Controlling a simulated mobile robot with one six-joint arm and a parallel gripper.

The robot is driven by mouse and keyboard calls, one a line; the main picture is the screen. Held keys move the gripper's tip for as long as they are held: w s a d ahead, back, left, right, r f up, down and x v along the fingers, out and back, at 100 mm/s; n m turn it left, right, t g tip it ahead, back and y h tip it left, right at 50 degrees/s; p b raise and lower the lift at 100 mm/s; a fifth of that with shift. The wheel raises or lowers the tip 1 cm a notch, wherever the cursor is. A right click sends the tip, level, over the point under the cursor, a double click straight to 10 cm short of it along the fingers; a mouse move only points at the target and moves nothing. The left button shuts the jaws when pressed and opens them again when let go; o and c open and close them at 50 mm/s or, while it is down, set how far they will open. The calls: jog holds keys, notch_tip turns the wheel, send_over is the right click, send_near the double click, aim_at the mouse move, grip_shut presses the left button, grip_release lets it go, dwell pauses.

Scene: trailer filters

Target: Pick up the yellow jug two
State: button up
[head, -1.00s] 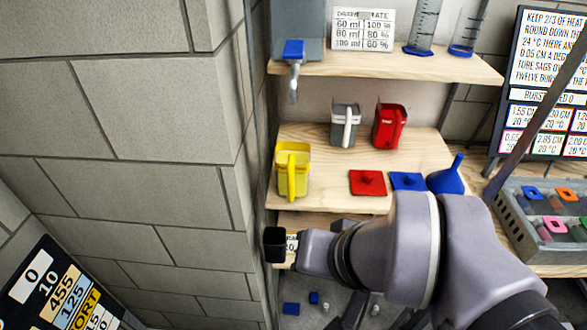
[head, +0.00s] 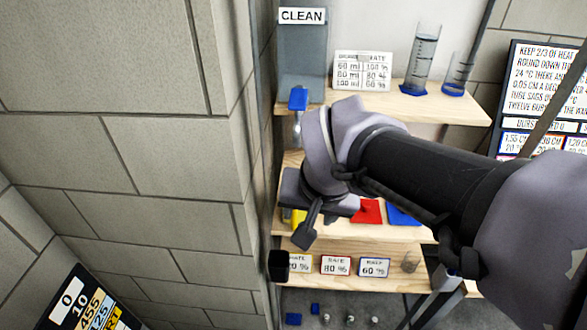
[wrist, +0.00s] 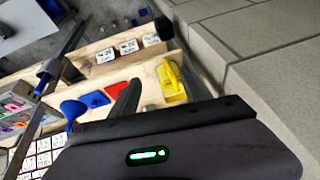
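The yellow jug (head: 298,216) stands on the middle wooden shelf at its left end, beside the block wall. In the head view my gripper hides most of it. The wrist view shows the yellow jug (wrist: 172,82) upright, with its handle, beyond my gripper. My gripper (head: 308,236) is in front of the jug in the head view. In the wrist view one dark finger (wrist: 125,101) shows to the left of the jug, with a gap between them. The other finger is not clear, so the opening cannot be told. Nothing is seen held.
A red square (head: 367,211) and a blue square (head: 403,215) lie right of the jug. An upper shelf (head: 440,107) holds cylinders and a blue-handled tool (head: 298,100). The block wall (head: 190,150) is close on the left.

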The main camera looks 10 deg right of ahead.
jog(key=o, duration=0.3)
jog(key=shift+h, duration=0.4)
jog(key=w+r+p, duration=0.1)
jog(key=w, duration=0.1)
jog(key=w+r+p, duration=0.1)
jog(key=w, duration=0.1)
jog(key=w+r+p, duration=0.1)
jog(key=r, duration=0.1)
jog(key=shift+w+a, duration=0.15)
jog(key=shift+w, duration=0.25)
jog(key=shift+o, duration=0.2)
jog(key=shift+n+g+h, duration=0.3)
jog(key=w+b+x, duration=0.1)
jog(key=x, duration=0.5)
jog(key=w+x, duration=0.1)
jog(key=x, duration=0.6)
jog(key=w+r+b+x, duration=0.1)
jog(key=x, duration=0.5)
jog(key=shift+w+a+f+b, duration=0.1)
jog(key=shift+w+a+b, duration=0.15)
jog(key=shift+b, duration=0.1)
